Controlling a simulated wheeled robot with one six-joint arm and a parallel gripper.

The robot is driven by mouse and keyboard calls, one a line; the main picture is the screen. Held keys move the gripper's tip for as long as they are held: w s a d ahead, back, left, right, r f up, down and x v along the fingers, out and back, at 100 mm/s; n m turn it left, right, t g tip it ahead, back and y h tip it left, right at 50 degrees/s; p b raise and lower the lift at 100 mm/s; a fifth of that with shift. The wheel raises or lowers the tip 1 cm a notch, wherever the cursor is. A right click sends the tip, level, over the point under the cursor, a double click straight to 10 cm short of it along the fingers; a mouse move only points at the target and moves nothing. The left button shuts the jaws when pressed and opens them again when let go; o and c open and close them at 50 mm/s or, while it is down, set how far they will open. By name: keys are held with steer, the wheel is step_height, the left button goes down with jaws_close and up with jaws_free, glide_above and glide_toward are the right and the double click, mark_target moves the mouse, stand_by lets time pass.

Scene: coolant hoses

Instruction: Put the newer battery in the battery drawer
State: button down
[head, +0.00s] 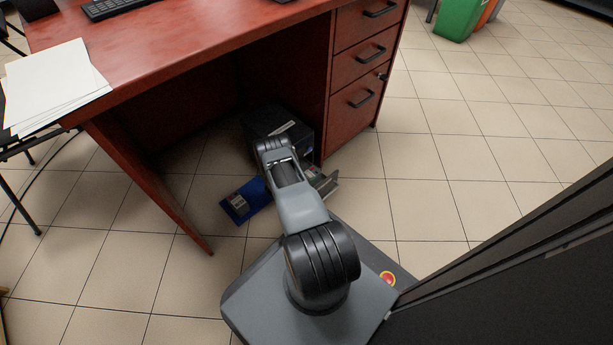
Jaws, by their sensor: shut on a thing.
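My arm reaches forward over the floor beside the desk, and its links hide my gripper and whatever is between its jaws. A blue box-shaped thing with a pale label (240,204), which looks like a battery, shows low to the left of my arm. I cannot tell whether it lies on the floor or is held. A black case (289,127) with a pale label stands on the floor under the desk, beyond my arm. A small grey angular part (328,185) shows just right of my arm; I cannot tell what it is. No date or battery drawer can be made out.
The reddish desk (200,40) has a drawer pedestal (352,100), shut, close to the right of the black case. A desk leg (150,185) slants down at the left. Papers (55,85) lie on the desktop. Tiled floor at the right (450,150) is clear.

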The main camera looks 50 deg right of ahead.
steer(key=c, duration=0.7)
jaws_free()
steer(key=shift+f, duration=0.15)
steer(key=o, duration=0.5)
steer(key=shift+c, duration=0.2)
steer(key=shift+a+r, duration=0.1)
steer(key=shift+r, duration=0.2)
steer(key=p+v, duration=0.4)
steer(key=v, duration=0.7)
steer(key=shift+a, duration=0.4)
